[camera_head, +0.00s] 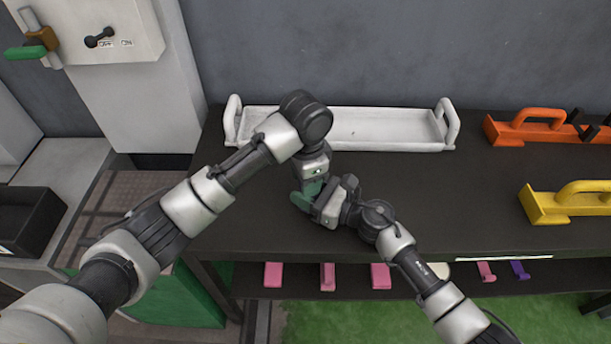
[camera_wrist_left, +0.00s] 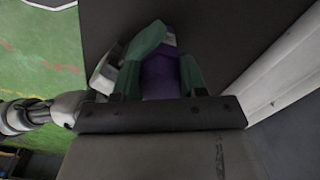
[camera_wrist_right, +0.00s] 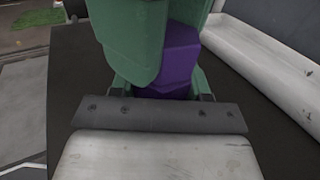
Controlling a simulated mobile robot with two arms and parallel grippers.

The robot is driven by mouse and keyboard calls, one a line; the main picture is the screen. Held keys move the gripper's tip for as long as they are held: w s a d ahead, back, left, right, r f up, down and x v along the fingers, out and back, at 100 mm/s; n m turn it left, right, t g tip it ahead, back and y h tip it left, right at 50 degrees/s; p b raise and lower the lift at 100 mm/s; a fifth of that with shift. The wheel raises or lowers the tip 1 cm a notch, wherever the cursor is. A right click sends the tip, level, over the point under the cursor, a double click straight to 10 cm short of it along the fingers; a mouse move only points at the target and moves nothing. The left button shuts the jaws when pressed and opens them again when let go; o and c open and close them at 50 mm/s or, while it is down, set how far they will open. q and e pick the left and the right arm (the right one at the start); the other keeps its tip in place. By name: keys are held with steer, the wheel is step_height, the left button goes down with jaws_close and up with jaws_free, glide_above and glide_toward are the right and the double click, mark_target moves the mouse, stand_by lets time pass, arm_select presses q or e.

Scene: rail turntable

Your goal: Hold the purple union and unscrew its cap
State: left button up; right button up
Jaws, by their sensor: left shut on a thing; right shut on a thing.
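The purple union (camera_wrist_left: 160,78) is gripped by both my grippers above the dark table; in the head view the fingers hide it. My left gripper (camera_head: 310,187) comes down from above, its green fingers shut on either side of the purple piece. My right gripper (camera_head: 304,202) comes in from the right and is shut on the union too, close against the left one. In the right wrist view purple faces of the union (camera_wrist_right: 179,57) show behind a large green finger. I cannot tell the cap from the body, or which part each gripper holds.
A white tray with handles (camera_head: 385,142) stands behind the grippers. An orange holder (camera_head: 522,132) and a yellow holder (camera_head: 547,210) stand at the right. Several pink pieces (camera_head: 380,276) and a purple piece (camera_head: 520,269) lie on the shelf below.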

arm_select(q)
steer(key=shift+n, duration=0.8)
arm_select(e)
steer(key=shift+r, duration=0.1)
arm_select(q)
steer(key=shift+s+d+n, duration=0.1)
steer(key=shift+n, duration=0.5)
steer(key=shift+r, duration=1.55)
steer(key=shift+r, duration=2.45)
arm_select(e)
steer(key=o, duration=1.3)
steer(key=shift+o, duration=0.2)
